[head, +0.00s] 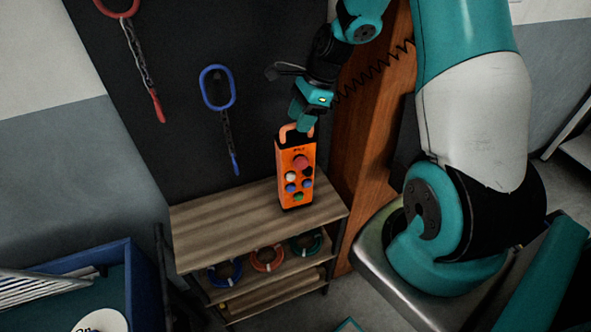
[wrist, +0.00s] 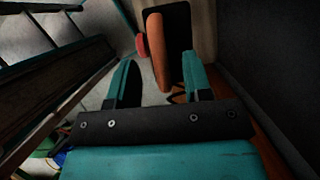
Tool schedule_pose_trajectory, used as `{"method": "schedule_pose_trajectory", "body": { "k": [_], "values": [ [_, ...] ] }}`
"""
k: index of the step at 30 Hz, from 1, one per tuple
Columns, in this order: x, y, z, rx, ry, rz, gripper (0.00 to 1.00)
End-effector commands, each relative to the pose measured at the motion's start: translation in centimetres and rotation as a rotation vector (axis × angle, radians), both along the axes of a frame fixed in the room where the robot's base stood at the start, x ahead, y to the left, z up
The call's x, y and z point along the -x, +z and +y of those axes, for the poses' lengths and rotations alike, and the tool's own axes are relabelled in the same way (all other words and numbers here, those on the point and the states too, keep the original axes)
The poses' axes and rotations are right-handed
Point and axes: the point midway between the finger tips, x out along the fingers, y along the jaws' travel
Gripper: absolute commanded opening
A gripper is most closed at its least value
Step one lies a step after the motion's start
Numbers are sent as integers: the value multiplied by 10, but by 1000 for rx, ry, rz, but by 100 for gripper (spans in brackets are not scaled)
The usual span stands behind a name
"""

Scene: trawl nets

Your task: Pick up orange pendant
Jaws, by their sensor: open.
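The orange pendant (head: 283,170) stands upright at the right of the wooden shelf unit's top (head: 230,222). It has a red knob, several coloured buttons and a loop handle on top. My gripper (head: 304,122) is right at this handle, pointing down, with its jaws open. In the wrist view, the orange handle bar (wrist: 157,50) shows between and beyond the two teal fingers (wrist: 160,75), with a red knob at its left. Whether a finger touches the handle cannot be told.
A blue ring with a chain (head: 217,88) and a red one (head: 118,10) hang on the dark panel. Several coloured rings lie on the lower shelf (head: 268,258). A wooden post (head: 372,130) stands close at the right. A blue crate (head: 100,256) is at lower left.

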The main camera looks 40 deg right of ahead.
Motion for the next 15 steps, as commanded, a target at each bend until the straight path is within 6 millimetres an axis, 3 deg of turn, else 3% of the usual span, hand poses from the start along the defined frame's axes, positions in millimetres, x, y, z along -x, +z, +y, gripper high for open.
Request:
{"method": "schedule_pose_trajectory", "body": {
  "k": [6, 14, 15],
  "values": [
    [-4, -22, 9, 0, 0, 2, 46],
    [-4, -25, 9, 2, -1, -1, 46],
    [-4, -25, 9, 2, -1, -1, 37]
  ]
}}
